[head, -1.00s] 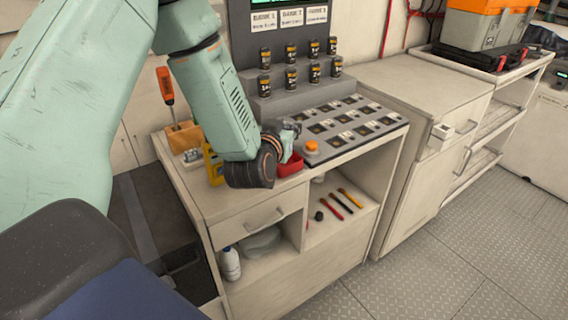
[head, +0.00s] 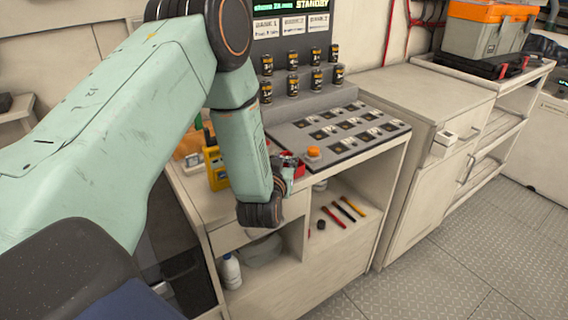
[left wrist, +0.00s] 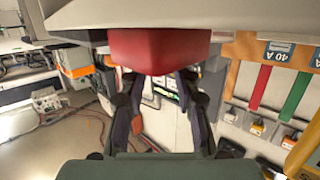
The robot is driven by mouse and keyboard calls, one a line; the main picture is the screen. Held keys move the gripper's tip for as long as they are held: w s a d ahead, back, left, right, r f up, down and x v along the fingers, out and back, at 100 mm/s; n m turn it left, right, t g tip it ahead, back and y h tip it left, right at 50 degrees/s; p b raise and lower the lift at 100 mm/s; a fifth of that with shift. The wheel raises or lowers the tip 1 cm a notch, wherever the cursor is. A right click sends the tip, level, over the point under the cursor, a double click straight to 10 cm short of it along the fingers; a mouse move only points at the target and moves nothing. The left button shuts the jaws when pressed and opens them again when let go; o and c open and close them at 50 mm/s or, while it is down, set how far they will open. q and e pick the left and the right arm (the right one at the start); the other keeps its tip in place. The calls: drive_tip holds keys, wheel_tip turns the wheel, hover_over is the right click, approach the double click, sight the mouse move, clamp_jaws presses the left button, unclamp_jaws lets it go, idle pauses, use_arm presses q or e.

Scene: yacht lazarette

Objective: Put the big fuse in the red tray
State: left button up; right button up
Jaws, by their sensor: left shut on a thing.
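The red tray (head: 299,168) is at the front edge of the counter, partly hidden by my left gripper. In the left wrist view a red block-like shape, seemingly the tray (left wrist: 158,50), stands in front of the fingertips. My left gripper (head: 288,172) is beside the tray, with its wrist lower than the counter top. In the left wrist view its two dark fingers (left wrist: 158,78) reach up to the red shape's lower edge. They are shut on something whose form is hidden. I cannot make out the big fuse. My right gripper is not in view.
Several black cylinders (head: 292,60) with gold bands stand on grey steps behind the sloped panel (head: 338,127). An orange button (head: 313,153) is right beside the tray. A yellow item (head: 215,168) stands left of my arm. Tools (head: 349,207) lie on the shelf below.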

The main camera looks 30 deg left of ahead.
use_arm(q)
drive_tip(key=shift+w+a+f, duration=0.1)
drive_tip(key=shift+a+f, duration=0.05)
drive_tip(key=shift+s+f, duration=0.1)
drive_tip(key=shift+s, duration=0.1)
drive_tip(key=o, duration=0.8)
drive_tip(key=shift+w+f, duration=0.1)
drive_tip(key=shift+w, duration=0.05)
